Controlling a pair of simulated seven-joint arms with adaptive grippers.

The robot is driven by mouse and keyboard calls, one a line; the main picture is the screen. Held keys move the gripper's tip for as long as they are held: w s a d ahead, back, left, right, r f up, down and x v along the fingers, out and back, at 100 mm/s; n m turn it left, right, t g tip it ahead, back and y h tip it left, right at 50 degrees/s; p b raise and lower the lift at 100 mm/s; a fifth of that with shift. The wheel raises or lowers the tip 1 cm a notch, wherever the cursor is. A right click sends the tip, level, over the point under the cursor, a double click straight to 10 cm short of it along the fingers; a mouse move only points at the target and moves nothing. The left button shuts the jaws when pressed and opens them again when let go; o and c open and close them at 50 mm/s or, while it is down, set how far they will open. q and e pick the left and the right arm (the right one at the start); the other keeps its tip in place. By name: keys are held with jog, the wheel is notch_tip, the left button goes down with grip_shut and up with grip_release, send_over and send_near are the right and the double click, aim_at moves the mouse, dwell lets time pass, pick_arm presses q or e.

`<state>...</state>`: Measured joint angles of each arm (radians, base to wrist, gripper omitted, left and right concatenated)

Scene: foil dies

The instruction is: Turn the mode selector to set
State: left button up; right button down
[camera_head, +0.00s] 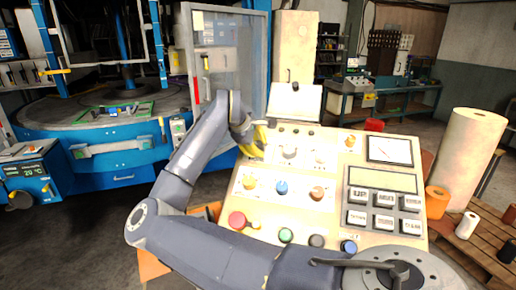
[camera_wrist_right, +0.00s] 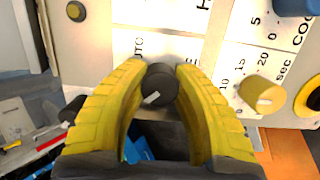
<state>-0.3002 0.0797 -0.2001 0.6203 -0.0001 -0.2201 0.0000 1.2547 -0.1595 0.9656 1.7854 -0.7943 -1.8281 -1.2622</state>
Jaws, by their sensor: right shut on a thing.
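The mode selector is a dark round knob (camera_wrist_right: 160,82) with a white pointer mark, seen in the right wrist view on the pale control panel (camera_wrist_right: 110,20). Its mark points toward the lower left of that picture. My right gripper (camera_wrist_right: 160,90) has its two yellow fingers closed on the knob, one on each side. Sideways lettering, partly cut off, stands by it. In the head view my right gripper (camera_head: 258,142) is at the upper left of the control panel (camera_head: 335,150) and hides the knob. My left gripper is not in view.
A yellow knob (camera_wrist_right: 262,94) sits right of the right finger in the wrist view. The head view shows a blue knob (camera_head: 282,187), a red button (camera_head: 237,219) and a keypad (camera_head: 384,207) on the panel. A large pale roll (camera_head: 468,160) stands at the right.

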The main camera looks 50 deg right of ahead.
jog(key=c, duration=0.9)
grip_release()
jog(key=shift+s, duration=0.1)
jog(key=shift+c, duration=0.2)
jog(key=v, duration=1.2)
